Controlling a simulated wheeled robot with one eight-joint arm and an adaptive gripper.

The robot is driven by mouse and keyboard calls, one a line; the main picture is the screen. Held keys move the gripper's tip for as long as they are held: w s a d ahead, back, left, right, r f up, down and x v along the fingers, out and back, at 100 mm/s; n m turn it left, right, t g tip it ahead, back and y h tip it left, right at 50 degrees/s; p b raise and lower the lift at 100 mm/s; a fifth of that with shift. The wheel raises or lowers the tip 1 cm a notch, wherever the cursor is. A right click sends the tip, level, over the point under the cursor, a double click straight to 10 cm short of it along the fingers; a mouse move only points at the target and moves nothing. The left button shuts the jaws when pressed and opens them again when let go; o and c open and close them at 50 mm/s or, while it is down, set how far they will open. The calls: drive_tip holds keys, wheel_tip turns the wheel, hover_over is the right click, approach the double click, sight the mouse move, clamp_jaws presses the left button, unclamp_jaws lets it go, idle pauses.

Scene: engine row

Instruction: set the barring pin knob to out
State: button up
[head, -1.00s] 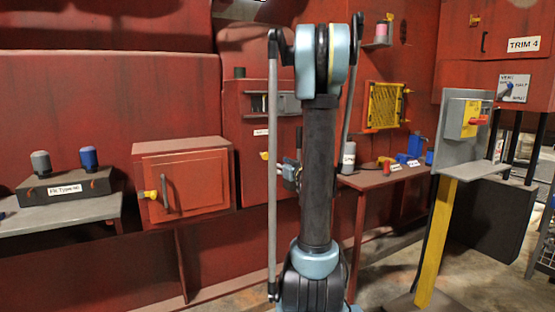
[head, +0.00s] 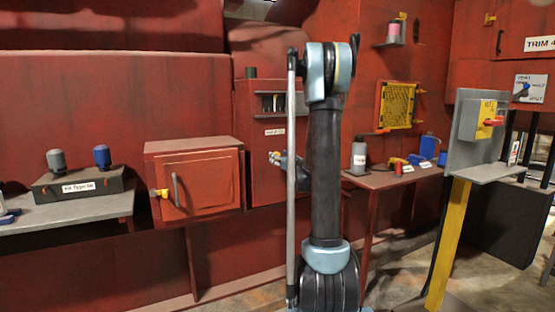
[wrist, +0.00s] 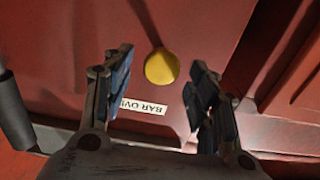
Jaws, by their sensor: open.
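A round yellow knob (wrist: 161,66) shows in the wrist view on a dark red panel. A white label (wrist: 142,105) beside it appears upside down and starts with "BAR". My gripper (wrist: 157,80) is open, with one finger on each side of the knob in the picture. I cannot tell whether the fingers touch it or how far off it is. In the head view my gripper (head: 275,158) is at the front of the tall red cabinet (head: 262,185), below its white label (head: 275,132). It largely hides the knob there.
A red box with a handled door (head: 202,182) juts out left of the cabinet. A table (head: 385,179) with bottles and small tools stands to the right. A grey panel on a yellow post (head: 447,245) is further right. A dark pole-like shape (wrist: 15,110) shows at the wrist view's left edge.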

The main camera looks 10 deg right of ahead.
drive_tip(key=shift+x, duration=1.8)
drive_tip(key=shift+c, duration=0.3)
